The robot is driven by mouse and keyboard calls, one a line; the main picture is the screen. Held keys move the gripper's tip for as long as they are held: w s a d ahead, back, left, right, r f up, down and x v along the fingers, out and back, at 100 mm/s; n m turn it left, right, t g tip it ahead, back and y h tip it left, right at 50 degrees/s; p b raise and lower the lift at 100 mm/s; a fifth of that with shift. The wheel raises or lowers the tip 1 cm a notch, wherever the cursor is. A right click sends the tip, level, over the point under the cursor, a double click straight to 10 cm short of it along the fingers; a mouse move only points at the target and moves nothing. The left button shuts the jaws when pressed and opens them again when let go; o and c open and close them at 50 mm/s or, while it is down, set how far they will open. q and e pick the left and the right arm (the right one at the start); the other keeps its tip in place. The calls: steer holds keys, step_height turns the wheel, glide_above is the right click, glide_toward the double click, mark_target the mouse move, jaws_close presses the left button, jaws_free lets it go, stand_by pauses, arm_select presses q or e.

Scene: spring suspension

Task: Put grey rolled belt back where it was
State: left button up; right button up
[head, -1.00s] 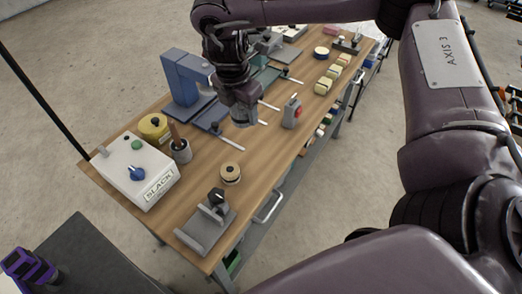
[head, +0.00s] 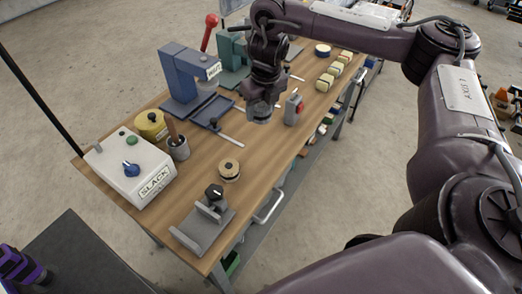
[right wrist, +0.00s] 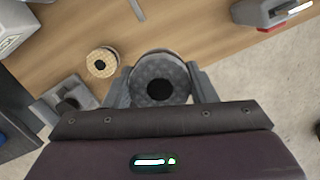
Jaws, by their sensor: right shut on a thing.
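The grey rolled belt (right wrist: 160,80), a patterned grey coil with a dark centre hole, sits between the two fingers of my right gripper (right wrist: 160,86) in the right wrist view. The gripper is shut on it. In the head view my right gripper (head: 259,108) points down above the wooden bench, right of the blue press (head: 182,77), and the belt (head: 259,117) shows only partly below it. My left gripper is not in view.
A SLACK control box (head: 130,165), yellow roll (head: 152,125), tool cup (head: 178,149), tan roll (head: 229,170) and grey fixture (head: 203,228) stand on the bench (head: 185,200). Several yellow rolls (head: 335,69) line the far right.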

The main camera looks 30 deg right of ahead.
steer(key=b, duration=0.5)
glide_above(260, 152)
steer(key=f, duration=1.2)
steer(key=shift+s+f, duration=0.25)
step_height(260, 152, down, 2)
steer(key=shift+f, duration=0.1)
steer(key=shift+d+f, duration=0.1)
steer(key=shift+f, duration=0.15)
steer(key=shift+f+b, duration=0.15)
steer(key=shift+b, duration=0.15)
steer(key=o, duration=1.1)
